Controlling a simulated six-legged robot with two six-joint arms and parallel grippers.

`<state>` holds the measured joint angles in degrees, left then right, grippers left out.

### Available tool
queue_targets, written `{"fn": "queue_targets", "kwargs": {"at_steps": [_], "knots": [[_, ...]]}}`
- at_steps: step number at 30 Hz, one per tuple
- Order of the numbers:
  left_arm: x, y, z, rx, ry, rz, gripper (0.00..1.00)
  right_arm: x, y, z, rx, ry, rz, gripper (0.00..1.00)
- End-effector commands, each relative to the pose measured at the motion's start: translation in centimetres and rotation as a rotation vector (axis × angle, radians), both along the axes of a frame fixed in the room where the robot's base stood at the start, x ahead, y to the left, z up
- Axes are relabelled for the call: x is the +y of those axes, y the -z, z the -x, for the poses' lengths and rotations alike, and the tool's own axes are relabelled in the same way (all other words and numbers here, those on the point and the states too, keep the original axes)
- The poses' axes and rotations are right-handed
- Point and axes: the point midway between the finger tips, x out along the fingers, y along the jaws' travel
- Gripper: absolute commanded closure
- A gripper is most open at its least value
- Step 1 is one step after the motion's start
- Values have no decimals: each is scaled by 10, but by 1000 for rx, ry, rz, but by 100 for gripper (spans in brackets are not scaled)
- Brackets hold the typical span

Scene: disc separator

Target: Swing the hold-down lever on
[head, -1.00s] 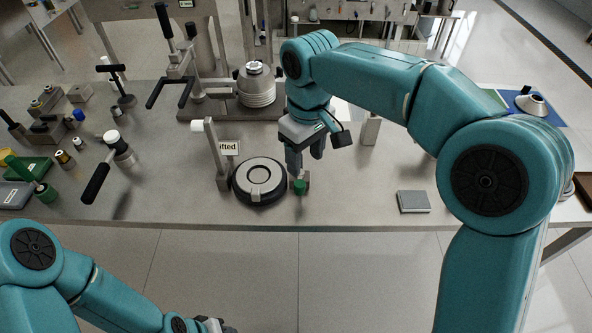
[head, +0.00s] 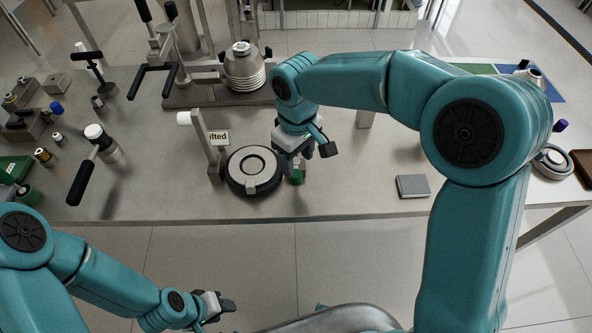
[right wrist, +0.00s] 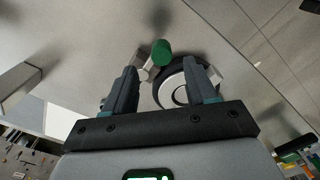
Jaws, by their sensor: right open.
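A green knob (head: 297,178) on a short metal arm, which I take for the hold-down lever, sits at the right edge of a round black-rimmed disc unit (head: 234,183). In the right wrist view the green knob (right wrist: 161,50) and the disc unit (right wrist: 172,88) lie beyond the fingers. My right gripper (head: 286,168) is open, pointing down beside the knob, with nothing visible between its fingers. In the head view it partly hides the arm. My left gripper (head: 224,308) is low, off the table's front edge; its finger gap is unclear.
An upright post (head: 211,150) with a small sign stands left of the disc unit. A silver bowl machine (head: 244,70) stands behind. A black-handled lever (head: 82,180) is at left, and a grey block (head: 412,186) lies at right. The table between disc and block is mostly clear.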

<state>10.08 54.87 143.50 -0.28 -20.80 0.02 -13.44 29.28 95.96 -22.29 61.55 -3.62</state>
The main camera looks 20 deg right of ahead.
Motion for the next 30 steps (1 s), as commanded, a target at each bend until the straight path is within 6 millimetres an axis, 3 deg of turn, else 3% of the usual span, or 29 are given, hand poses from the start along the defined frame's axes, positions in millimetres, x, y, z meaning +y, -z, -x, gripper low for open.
{"fn": "queue_targets", "kwargs": {"at_steps": [3,9,20,21,26,30], "knots": [[0,-2,0,0,0,0,57,0,26,0,5,-1,2,44],[0,-3,0,0,0,0,57,1,54,-2,2,0,1,44],[0,-4,0,0,0,0,57,1,61,-4,-1,0,0,44],[0,-4,0,0,0,0,57,1,61,-4,-1,0,0,47],[0,-4,0,0,0,0,57,1,61,-4,-1,0,0,99],[0,-4,0,0,0,0,57,1,61,-4,-1,0,0,100]]}}
